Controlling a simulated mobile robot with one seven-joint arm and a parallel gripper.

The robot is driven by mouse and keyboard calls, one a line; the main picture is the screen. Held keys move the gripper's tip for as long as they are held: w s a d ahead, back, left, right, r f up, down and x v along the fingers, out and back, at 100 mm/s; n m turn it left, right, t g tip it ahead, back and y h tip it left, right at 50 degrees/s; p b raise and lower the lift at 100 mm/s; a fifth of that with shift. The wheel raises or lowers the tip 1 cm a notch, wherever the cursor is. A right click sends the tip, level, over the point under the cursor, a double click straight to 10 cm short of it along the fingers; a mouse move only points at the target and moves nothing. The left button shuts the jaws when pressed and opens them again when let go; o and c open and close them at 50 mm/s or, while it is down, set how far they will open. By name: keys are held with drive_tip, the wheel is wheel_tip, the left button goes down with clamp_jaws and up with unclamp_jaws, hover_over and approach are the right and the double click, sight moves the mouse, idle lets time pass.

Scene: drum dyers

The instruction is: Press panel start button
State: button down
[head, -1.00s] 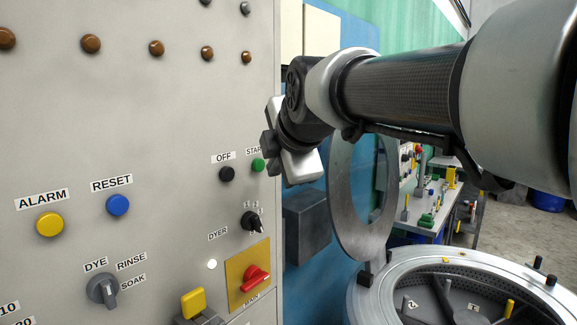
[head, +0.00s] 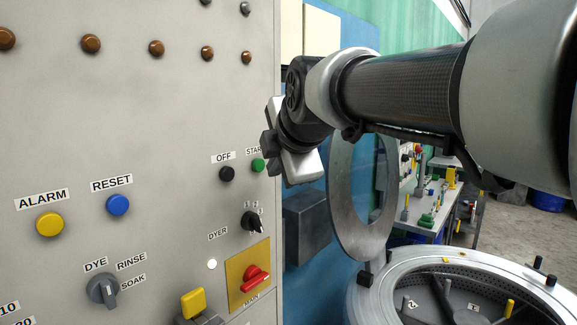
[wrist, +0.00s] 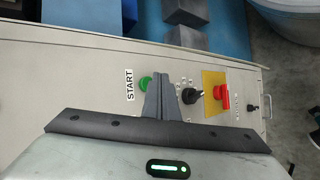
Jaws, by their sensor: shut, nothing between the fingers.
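The green start button (head: 258,165) is on the grey panel (head: 130,150), near its right edge, under a START label that my wrist partly covers in the head view. In the wrist view the green button (wrist: 145,83) sits beside the START label, just left of the tip of my gripper (wrist: 159,84). My gripper's fingers are shut together and empty, and point toward the panel between the green button and the black selector (wrist: 189,95). The wrist view does not show clearly whether the fingertips touch the panel or the button. In the head view the fingers are hidden by my wrist.
A black OFF button (head: 227,174) sits left of the start button. Below are the black DYER selector (head: 252,221) and a red main switch (head: 255,279) on a yellow plate. A round drum opening (head: 440,275) with its metal ring lies to the right.

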drive_tip(key=shift+w+a, duration=0.1)
drive_tip(key=shift+a, duration=0.05)
drive_tip(key=shift+w+a, duration=0.15)
drive_tip(key=shift+a, duration=0.05)
idle(0.3)
drive_tip(key=shift+w+a, duration=0.3)
drive_tip(key=shift+a, duration=0.1)
idle(0.8)
drive_tip(key=shift+d, duration=0.1)
drive_tip(key=shift+s+d+b, duration=0.3)
drive_tip(key=shift+s+d, duration=0.25)
drive_tip(key=shift+d, duration=0.05)
drive_tip(key=shift+d, duration=0.1)
drive_tip(key=s+d+b, duration=0.1)
drive_tip(key=d, duration=0.1)
drive_tip(key=s+d+b, duration=0.1)
drive_tip(key=s, duration=0.1)
drive_tip(key=shift+d, duration=0.4)
idle(0.5)
